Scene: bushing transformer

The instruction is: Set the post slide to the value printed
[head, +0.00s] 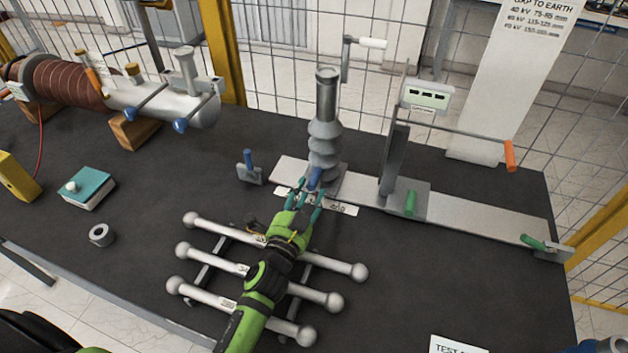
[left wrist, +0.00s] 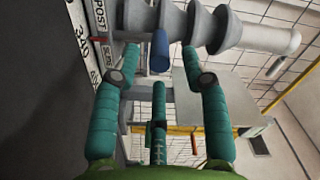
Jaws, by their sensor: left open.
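The grey ribbed post (head: 324,130) stands upright on its slide on the pale rail (head: 470,215). A blue handle (head: 316,178) sits low on the front of the post's base; it also shows in the left wrist view (left wrist: 160,52). My left gripper (head: 305,194) is open with its teal fingers around the space just in front of this handle; I cannot tell if they touch it. A scale strip (head: 342,207) lies along the rail's front edge, partly hidden by the fingers. The wrist view shows a "POST" label (left wrist: 100,15). A white card (head: 458,345) reading "TEST" is cut off at the bottom.
A second upright (head: 396,160) with a green handle (head: 410,203) stands right of the post. Silver ball-ended rods (head: 210,258) lie under my left arm. A blue-handled clamp (head: 249,170) is left of the post.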

